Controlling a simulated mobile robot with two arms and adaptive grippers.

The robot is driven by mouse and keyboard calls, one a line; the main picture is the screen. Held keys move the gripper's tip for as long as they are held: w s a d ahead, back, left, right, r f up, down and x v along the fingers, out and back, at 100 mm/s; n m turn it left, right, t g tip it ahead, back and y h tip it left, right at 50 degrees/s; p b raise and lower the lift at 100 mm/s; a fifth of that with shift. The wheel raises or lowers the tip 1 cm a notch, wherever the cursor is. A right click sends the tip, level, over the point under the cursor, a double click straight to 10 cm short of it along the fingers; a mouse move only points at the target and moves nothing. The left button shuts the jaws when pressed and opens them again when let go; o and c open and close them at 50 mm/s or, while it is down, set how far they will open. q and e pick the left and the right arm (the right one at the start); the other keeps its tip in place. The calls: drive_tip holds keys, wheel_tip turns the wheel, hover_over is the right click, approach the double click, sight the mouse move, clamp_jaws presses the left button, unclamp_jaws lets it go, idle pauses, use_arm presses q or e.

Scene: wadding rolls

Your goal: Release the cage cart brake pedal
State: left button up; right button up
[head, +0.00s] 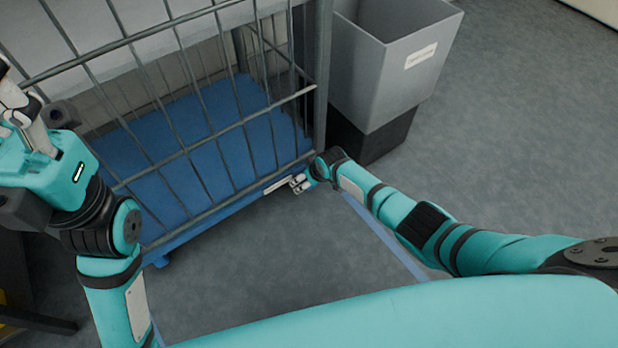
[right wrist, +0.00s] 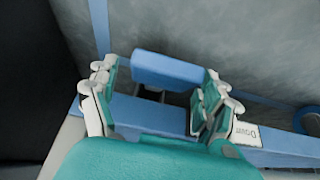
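The cage cart (head: 215,125) has grey wire bars and a blue base, and stands at the upper left of the head view. A blue pedal (right wrist: 168,68) juts from its blue lower frame in the right wrist view. My right gripper (head: 298,184) is low at the cart's front right corner. In the right wrist view, its fingers (right wrist: 160,90) are spread apart on either side of the pedal, with a gap at the left; contact at the right is unclear. My left gripper (head: 22,105) is raised at the left edge, partly cut off, in front of the cart.
A grey bin (head: 385,65) with a white label stands right of the cart, above a dark box (head: 372,135). A label reading "Driver" (right wrist: 246,133) is on the cart frame. Blue lines mark the floor. Floor at the right (head: 530,140) is clear.

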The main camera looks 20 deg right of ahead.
drive_tip(key=shift+r, duration=0.1)
drive_tip(key=v, duration=1.2)
idle(0.5)
